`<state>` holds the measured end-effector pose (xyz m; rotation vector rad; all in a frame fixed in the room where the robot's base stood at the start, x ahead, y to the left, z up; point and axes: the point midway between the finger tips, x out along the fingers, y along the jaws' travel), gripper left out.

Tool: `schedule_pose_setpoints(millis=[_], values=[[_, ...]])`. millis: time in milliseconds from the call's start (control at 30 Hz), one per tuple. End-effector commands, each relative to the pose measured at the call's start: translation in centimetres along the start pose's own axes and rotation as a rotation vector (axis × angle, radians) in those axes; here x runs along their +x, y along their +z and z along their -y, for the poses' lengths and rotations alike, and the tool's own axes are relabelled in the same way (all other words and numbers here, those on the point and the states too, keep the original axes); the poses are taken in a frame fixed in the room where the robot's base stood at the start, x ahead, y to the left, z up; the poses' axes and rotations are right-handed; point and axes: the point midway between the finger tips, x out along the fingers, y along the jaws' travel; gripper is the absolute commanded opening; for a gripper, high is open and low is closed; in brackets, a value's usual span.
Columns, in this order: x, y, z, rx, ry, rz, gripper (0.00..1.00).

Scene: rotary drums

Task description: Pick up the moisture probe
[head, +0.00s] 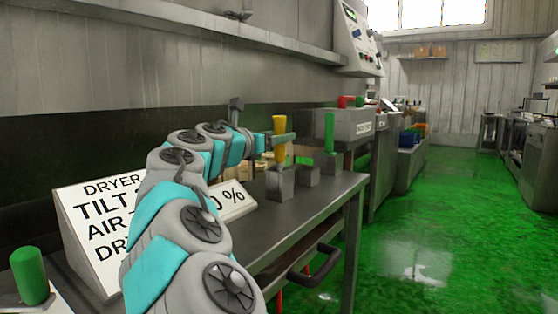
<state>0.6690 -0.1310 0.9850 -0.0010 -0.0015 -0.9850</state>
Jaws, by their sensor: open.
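A yellow-handled tool (279,128) stands upright in a grey block (280,183) on the metal bench. A green-handled tool (329,130) stands upright in another grey block to its right. I cannot tell from their looks which one is the moisture probe. My arm reaches up from the bottom of the head view and bends right towards the yellow handle. Whether the jaws touch the handle cannot be told.
A low grey block (307,176) sits between the two holders. A white dryer sign (92,222) and a "%" card (232,198) stand on the bench (312,204). A green cylinder (30,275) is at lower left. The green floor (430,220) to the right is clear.

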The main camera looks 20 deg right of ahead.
Motion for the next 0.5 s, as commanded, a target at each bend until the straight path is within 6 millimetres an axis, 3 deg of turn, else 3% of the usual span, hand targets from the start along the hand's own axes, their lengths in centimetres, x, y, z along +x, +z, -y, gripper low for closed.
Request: schedule_pose_setpoints(millis=[233, 500], values=[[3.5, -0.6, 0.3, -0.001, -0.002, -0.004, 0.68], [3.9, -0.5, 0.3, -0.001, 0.0, -0.002, 0.68]])
